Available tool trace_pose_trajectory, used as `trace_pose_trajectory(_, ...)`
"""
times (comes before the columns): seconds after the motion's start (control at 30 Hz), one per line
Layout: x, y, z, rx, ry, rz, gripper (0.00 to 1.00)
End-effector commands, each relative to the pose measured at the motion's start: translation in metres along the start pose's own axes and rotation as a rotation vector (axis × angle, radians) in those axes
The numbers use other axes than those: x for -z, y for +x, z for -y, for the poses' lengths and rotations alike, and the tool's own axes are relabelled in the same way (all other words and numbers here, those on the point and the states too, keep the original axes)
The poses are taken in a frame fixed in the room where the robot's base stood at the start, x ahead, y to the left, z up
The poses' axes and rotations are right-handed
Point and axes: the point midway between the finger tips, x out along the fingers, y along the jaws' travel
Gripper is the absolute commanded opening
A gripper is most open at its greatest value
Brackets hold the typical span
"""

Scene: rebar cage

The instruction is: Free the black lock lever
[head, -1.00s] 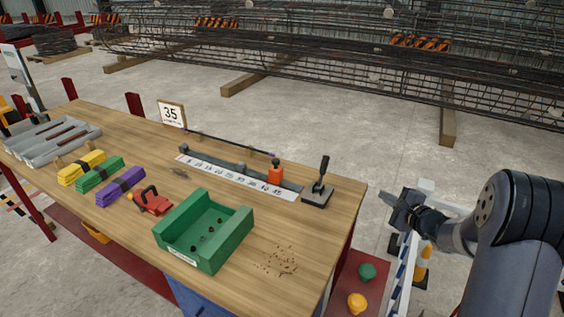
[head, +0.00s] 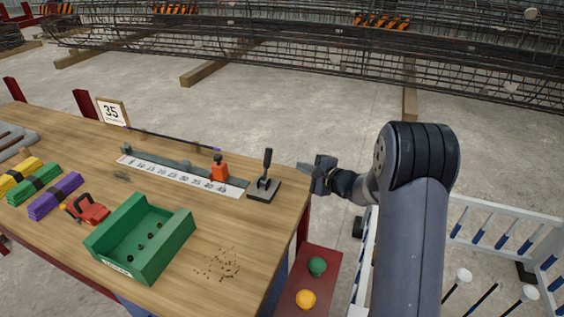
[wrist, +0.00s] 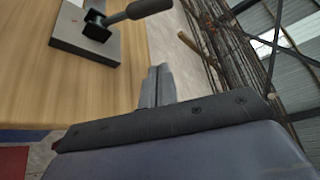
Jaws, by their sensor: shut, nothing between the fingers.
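The black lock lever (head: 266,168) stands upright on its dark base plate near the right edge of the wooden table, at the right end of the scale. In the wrist view the lever (wrist: 148,9) leans across the top of the picture, with its base at the upper left. My gripper (head: 306,168) is just past the table's right edge, to the right of the lever and apart from it. In the wrist view its fingers (wrist: 156,75) are together with nothing between them.
An orange-red stop block (head: 220,172) sits on the scale strip (head: 180,176) left of the lever. A green tray (head: 180,226) stands at the front, with brown crumbs (head: 220,264) to its right. A red shelf with green and orange knobs (head: 306,299) is below the table's right side.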

Motion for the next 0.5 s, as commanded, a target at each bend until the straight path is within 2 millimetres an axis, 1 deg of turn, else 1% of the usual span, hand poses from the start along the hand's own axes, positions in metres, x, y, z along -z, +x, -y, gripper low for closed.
trace_pose_trajectory(0.17,-0.001,0.021,0.001,-0.002,0.0,0.002,0.0)
trace_pose_trajectory(0.5,-0.002,0.085,0.001,-0.002,0.0,0.003,0.0)
